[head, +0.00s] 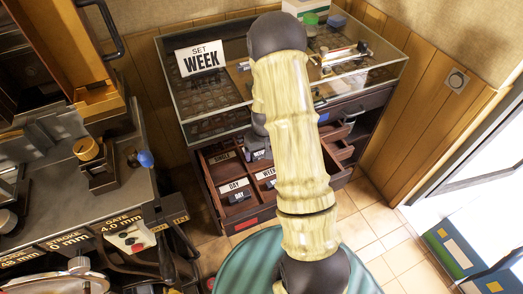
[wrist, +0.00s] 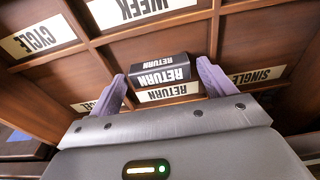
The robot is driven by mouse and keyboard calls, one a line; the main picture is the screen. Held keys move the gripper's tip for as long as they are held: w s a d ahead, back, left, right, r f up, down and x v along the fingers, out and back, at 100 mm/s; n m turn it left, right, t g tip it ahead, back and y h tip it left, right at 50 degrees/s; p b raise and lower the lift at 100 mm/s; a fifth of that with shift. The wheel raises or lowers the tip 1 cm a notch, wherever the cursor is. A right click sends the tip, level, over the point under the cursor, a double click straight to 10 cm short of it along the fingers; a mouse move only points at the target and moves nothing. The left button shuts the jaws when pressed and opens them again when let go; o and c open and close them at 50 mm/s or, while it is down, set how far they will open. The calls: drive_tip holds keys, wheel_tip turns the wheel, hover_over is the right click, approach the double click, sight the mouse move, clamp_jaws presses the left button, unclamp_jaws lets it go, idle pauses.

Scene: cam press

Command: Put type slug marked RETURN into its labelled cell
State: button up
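The dark type slug marked RETURN (wrist: 160,70) sits in a wooden drawer cell, by the white RETURN label (wrist: 167,92) on the cell's edge. My gripper (wrist: 162,75) has its two purple fingers spread, one on each side of the slug. A narrow gap shows between each finger and the slug, so the gripper looks open. In the head view my arm covers most of the gripper, over the open drawer (head: 224,213). The slug's underside is hidden, so I cannot tell whether it rests fully on the cell floor.
Neighbouring cells carry the labels CYCLE (wrist: 38,36), WEEK (wrist: 135,8) and SINGLE (wrist: 257,76). Thin wooden dividers separate them. A glass-topped case (head: 215,97) with a SET WEEK sign (head: 198,57) stands above the drawer. A press bench (head: 130,190) is at the left.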

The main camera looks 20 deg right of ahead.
drive_tip(key=shift+r, duration=0.15)
wheel_tip(320, 180, up, 12)
drive_tip(key=s, duration=0.1)
drive_tip(key=shift+s+p, duration=0.2)
drive_tip(key=shift+p, duration=0.15)
idle(0.5)
drive_tip(key=s+a+r, duration=0.4)
drive_tip(key=s+a, duration=0.1)
drive_tip(key=s, duration=0.2)
drive_tip(key=s+a+r+t, duration=0.1)
drive_tip(key=s+a+r, duration=0.4)
drive_tip(key=s, duration=0.2)
drive_tip(key=shift+s, duration=0.25)
